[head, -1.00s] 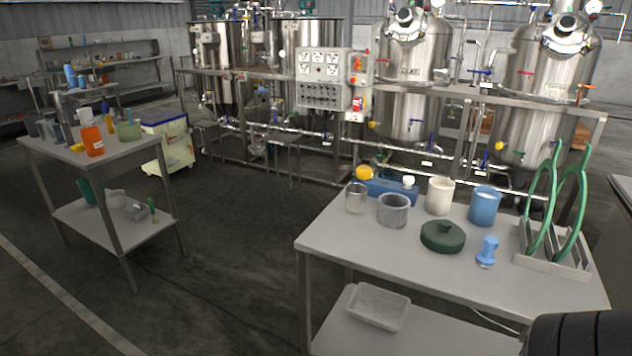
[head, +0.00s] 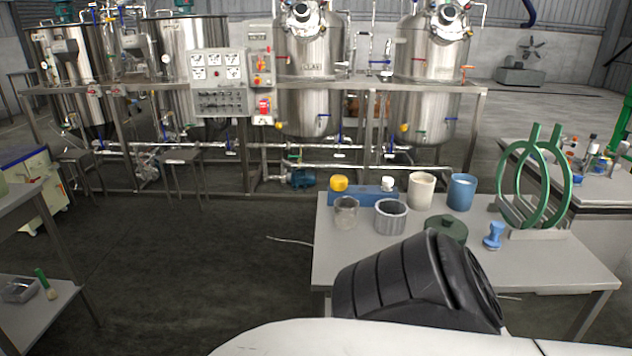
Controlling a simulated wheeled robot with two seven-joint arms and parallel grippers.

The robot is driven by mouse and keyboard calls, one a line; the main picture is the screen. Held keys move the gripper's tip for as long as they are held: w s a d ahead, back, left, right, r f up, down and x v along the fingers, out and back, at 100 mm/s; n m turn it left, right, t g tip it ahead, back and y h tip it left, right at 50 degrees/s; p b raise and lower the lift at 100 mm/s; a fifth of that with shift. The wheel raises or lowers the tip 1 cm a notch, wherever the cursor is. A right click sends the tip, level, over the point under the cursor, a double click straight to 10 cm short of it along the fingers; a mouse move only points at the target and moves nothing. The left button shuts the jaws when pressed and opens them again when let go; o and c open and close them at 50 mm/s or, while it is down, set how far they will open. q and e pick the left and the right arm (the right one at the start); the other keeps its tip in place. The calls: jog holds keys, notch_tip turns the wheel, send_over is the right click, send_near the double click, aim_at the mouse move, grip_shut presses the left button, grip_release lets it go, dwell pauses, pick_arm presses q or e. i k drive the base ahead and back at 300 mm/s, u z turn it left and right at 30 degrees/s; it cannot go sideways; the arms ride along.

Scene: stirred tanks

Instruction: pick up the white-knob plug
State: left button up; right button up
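The white-knob plug (head: 387,184) sits at the right end of a blue block (head: 362,197) near the back left of the table (head: 556,264). A yellow-knob plug (head: 339,183) sits at the left end of the same block. Only the white knob shows; whatever is below it is hidden in the block. A black ribbed part of my arm (head: 415,285) covers the front left of the table. Neither of my grippers is in view.
Close around the block stand a glass jar (head: 346,212), a grey cup (head: 390,217), a cream cup (head: 421,191) and a blue cup (head: 461,192). A dark green lid (head: 447,228), a blue stamp-like piece (head: 494,236) and green rings in a rack (head: 541,234) are further right.

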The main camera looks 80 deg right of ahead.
aim_at(387, 182)
jog(key=i, duration=1.35)
jog(key=z, duration=2.3)
